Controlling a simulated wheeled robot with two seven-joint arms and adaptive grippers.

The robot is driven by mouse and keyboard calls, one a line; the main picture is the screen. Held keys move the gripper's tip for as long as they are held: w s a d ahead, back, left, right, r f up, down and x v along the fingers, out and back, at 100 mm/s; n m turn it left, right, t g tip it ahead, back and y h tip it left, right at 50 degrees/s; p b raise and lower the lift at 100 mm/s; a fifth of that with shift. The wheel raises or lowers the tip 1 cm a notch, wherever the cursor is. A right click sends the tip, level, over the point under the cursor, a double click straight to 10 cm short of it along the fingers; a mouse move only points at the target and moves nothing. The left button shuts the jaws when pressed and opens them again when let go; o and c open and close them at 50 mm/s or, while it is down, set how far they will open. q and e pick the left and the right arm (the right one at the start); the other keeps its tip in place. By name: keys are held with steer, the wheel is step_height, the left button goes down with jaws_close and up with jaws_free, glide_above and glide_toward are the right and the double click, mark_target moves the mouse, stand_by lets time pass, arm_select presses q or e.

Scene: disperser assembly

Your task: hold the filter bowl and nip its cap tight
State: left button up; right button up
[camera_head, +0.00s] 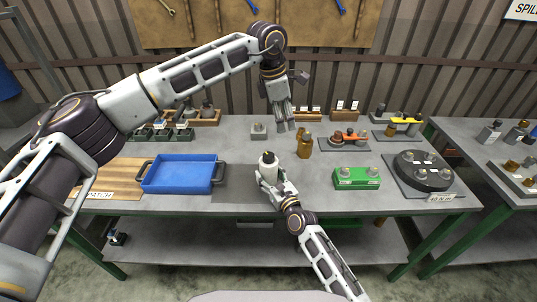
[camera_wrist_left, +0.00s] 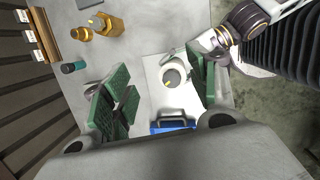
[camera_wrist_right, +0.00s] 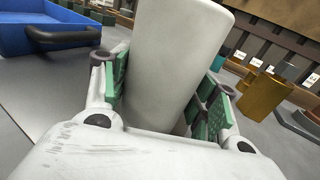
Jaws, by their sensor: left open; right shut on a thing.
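The filter bowl (camera_head: 268,172) is a white cylinder, roughly upright, near the middle of the bench. Its grey cap (camera_head: 269,157) sits on top with a small yellow mark; I cannot tell how tight it is. My right gripper (camera_head: 267,182) is shut around the bowl's side; the right wrist view shows the white wall (camera_wrist_right: 175,60) between its green pads. My left gripper (camera_head: 282,126) is open and empty, above and behind the bowl. In the left wrist view the cap (camera_wrist_left: 171,78) shows beyond and between the open fingers. The bowl's base is hidden.
A blue tray (camera_head: 180,187) stands left of the bowl. A green block (camera_head: 357,182) and a dark round fixture (camera_head: 422,175) are to the right. A dark mat (camera_head: 232,193) beside the bowl is bare.

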arm_select(q)
steer(key=n, duration=0.2)
steer(key=n+g+y, duration=0.1)
steer(key=n+y, duration=0.2)
steer(key=n, duration=1.2)
glide_above(269, 155)
step_height(269, 155, down, 3)
steer(key=shift+f, duration=0.15)
steer(key=shift+f, duration=0.1)
steer(key=shift+f, duration=5.9)
steer(key=c, duration=1)
